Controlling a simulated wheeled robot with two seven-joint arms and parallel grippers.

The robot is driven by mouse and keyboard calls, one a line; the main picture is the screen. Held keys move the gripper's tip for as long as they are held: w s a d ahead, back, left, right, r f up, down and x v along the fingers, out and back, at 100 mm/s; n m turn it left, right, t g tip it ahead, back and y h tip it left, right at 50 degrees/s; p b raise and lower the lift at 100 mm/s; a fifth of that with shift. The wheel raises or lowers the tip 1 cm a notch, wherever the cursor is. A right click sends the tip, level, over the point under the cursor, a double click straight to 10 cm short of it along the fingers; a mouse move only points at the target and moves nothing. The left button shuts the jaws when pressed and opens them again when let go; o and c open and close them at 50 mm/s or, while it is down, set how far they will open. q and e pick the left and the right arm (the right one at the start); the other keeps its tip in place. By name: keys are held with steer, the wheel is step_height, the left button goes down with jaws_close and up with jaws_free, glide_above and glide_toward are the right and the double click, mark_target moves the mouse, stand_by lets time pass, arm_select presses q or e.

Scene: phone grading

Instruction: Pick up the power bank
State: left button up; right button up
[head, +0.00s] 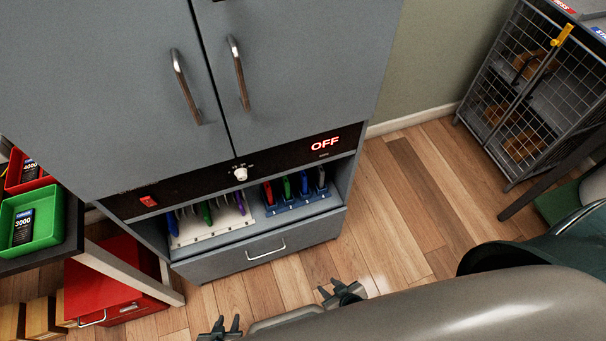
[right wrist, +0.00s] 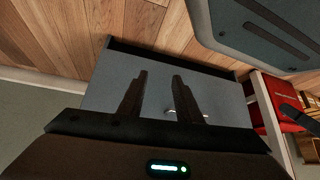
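A dark power bank marked 3000 (head: 22,228) lies in a green bin (head: 50,215) at the left edge of the head view. A second dark, similarly labelled block (head: 30,170) lies in a red bin (head: 14,172) just behind it. My left gripper (head: 224,326) is at the bottom of the head view, its fingers apart and empty, well to the right of the bins. My right gripper (head: 336,292) is further right, low in front of the cabinet. The right wrist view shows its two fingers (right wrist: 155,95) spread with nothing between them.
A grey cabinet (head: 100,90) with an OFF display (head: 325,144) and racks of coloured slabs fills the middle. The bins stand on a dark table (head: 70,238). A red drawer box (head: 108,285) is below. A wire cage (head: 520,90) stands far right. Wooden floor (head: 400,220) is clear between.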

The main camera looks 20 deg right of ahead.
steer(key=shift+s, duration=0.15)
arm_select(q)
steer(key=shift+s+f, duration=0.1)
steer(key=shift+s, duration=0.15)
arm_select(e)
steer(key=shift+o, duration=0.4)
steer(key=shift+s, duration=0.1)
